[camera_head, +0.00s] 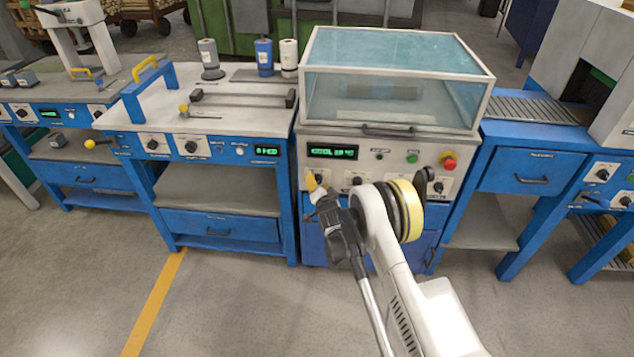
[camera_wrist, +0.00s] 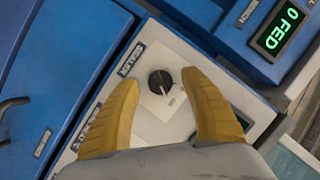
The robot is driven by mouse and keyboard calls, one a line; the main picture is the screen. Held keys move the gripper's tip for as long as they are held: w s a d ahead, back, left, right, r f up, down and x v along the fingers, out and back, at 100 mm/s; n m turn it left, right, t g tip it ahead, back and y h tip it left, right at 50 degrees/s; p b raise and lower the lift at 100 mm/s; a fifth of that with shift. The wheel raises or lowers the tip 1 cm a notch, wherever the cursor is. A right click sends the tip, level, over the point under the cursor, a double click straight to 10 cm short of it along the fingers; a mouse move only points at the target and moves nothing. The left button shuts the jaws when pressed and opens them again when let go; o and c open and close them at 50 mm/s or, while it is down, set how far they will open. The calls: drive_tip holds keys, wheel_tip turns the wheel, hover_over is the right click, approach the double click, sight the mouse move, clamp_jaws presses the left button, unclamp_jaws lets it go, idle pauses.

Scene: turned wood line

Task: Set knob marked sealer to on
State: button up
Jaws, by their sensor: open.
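The sealer knob (camera_wrist: 160,82) is a small round black dial on a white panel (camera_wrist: 187,47) in the wrist view, with a SEALER label (camera_wrist: 130,59) beside it. I cannot tell its setting clearly. My gripper (camera_head: 314,187) is at the left end of the white cabinet's front panel in the head view, where it hides the knob. In the wrist view its two yellow fingers (camera_wrist: 161,79) are open on either side of the knob, with visible gaps and nothing held.
A second label (camera_wrist: 88,127) shows on the same panel. The cabinet has a green-lit display (camera_head: 332,152), a green button (camera_head: 412,157), a red button (camera_head: 449,163) and a clear hood (camera_head: 390,90). A blue bench (camera_head: 220,165) with a lit display stands directly left.

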drive_tip(key=v, duration=0.6)
drive_tip(key=shift+s+r, duration=0.1)
drive_tip(key=shift+r, duration=0.05)
drive_tip(key=d+r+n+g+h, duration=0.1)
drive_tip(key=d+r, duration=0.2)
drive_tip(key=r, duration=0.5)
drive_tip(key=d+r+g+h, duration=0.1)
drive_tip(key=d+r, duration=0.2)
drive_tip(key=r, duration=0.4)
drive_tip(key=s+d+r+n+g, duration=0.1)
drive_tip(key=s+d+r+n, duration=0.1)
drive_tip(key=s+d+r, duration=0.75)
drive_tip(key=s+d+r+n+g+h, duration=0.15)
drive_tip(key=s+r, duration=0.25)
drive_tip(key=s, duration=0.4)
drive_tip(key=s+d+r+g, duration=0.1)
drive_tip(key=s+d+r, duration=0.25)
drive_tip(key=s, duration=0.55)
drive_tip(key=s+d+f+n+g, duration=0.1)
drive_tip(key=s, duration=0.7)
drive_tip(key=s+d+f+n+g, duration=0.1)
drive_tip(key=s, duration=0.8)
drive_tip(key=shift+s+d+f, duration=0.2)
drive_tip(key=shift+d+f, duration=0.15)
